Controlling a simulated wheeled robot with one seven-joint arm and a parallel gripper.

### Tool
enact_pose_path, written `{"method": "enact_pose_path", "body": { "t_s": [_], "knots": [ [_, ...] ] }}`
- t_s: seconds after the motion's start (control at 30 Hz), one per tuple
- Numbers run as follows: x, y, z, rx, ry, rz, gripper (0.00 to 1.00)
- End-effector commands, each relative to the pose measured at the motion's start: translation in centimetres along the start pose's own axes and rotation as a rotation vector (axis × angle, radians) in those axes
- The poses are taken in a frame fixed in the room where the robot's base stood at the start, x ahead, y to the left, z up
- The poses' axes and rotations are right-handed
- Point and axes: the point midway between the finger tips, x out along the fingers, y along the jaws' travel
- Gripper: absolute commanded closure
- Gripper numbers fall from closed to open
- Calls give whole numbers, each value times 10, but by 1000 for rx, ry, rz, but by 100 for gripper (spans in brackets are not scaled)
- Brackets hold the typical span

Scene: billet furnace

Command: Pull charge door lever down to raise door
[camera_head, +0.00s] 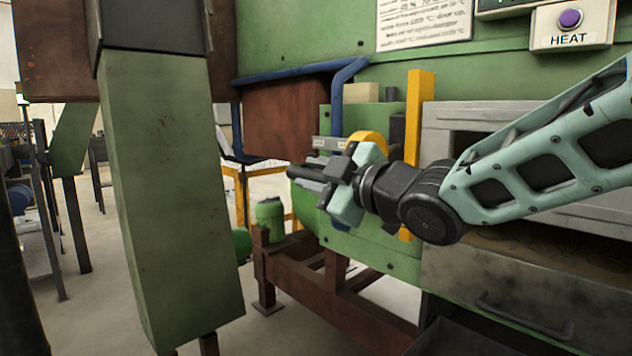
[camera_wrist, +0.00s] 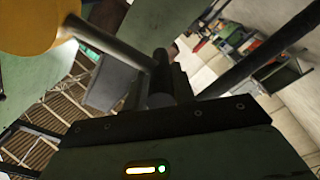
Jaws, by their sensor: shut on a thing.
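The charge door lever shows in the wrist view as a dark round rod (camera_wrist: 115,42) running from a yellow hub (camera_wrist: 28,22) at the upper left to the middle. In the head view the yellow hub (camera_head: 368,142) shows just behind my gripper (camera_head: 308,174), which reaches left in front of the green furnace side. My gripper is shut on the lever's outer end, which lies between the dark fingers (camera_wrist: 165,88) in the wrist view. The fingers and wrist hide most of the lever in the head view. I cannot tell which panel is the charge door.
A rust-brown panel (camera_head: 287,115) with a blue pipe (camera_head: 300,72) is behind and left. A yellow upright bar (camera_head: 418,105) stands close behind my wrist. A green post (camera_head: 165,190) is at the left. A brown steel frame (camera_head: 330,285) lies below. Open floor shows between post and frame.

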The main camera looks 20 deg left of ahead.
Motion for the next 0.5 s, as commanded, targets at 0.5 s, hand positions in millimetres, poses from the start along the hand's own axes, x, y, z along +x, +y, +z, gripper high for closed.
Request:
{"method": "enact_pose_path", "body": {
  "t_s": [0.5],
  "knots": [
    [0, -66, 87, -331, -6, -3, 100]
  ]
}}
